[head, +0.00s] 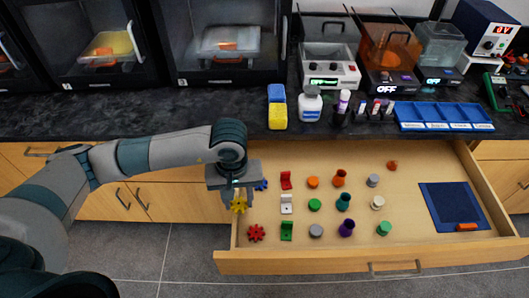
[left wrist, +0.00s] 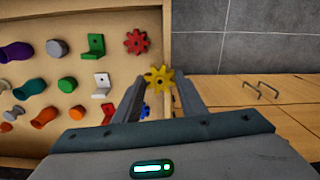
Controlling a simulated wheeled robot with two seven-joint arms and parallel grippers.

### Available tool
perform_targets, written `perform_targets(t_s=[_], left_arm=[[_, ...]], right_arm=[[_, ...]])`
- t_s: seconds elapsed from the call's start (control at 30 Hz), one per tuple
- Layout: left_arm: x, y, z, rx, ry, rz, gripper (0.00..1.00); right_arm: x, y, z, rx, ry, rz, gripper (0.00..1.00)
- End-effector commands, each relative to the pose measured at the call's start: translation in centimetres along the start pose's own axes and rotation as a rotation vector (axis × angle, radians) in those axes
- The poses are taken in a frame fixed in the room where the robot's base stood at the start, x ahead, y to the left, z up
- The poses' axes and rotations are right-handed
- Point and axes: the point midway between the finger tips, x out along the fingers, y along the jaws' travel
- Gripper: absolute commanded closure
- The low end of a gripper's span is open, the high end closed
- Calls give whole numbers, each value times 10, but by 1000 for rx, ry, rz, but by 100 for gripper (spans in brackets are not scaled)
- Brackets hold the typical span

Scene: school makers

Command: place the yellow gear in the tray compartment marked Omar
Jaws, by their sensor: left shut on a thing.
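My left gripper (head: 239,200) is shut on the yellow gear (head: 239,205) and holds it at the left end of the open drawer. In the left wrist view the yellow gear (left wrist: 159,78) sits between the two fingertips. A red gear (head: 256,232) and a partly hidden blue gear (head: 262,185) lie in the drawer close by. The blue tray (head: 443,128) stands on the dark counter at the right. Its compartments have white labels along the front, too small to read. My right gripper is not in view.
The open drawer (head: 317,262) holds brackets, knobs and vase-like parts in several colours, and a dark blue mat (head: 452,205). Small bottles (head: 377,108), a white jar (head: 311,104) and a blue-and-yellow block (head: 277,107) stand on the counter left of the tray. Machines line the back.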

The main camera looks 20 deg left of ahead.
Motion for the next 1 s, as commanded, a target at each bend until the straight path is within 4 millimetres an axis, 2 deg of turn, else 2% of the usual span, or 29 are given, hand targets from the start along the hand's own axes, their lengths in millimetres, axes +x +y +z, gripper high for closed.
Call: perform_targets(t_s=[0.13,0.33,1.0], left_arm=[[-2,-18,14,216,-4,-1,83],[-2,-29,23,376,-6,0,83],[-2,-30,24,402,-7,1,83]], right_arm=[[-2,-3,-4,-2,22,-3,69],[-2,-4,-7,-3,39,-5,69],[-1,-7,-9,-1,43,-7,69]])
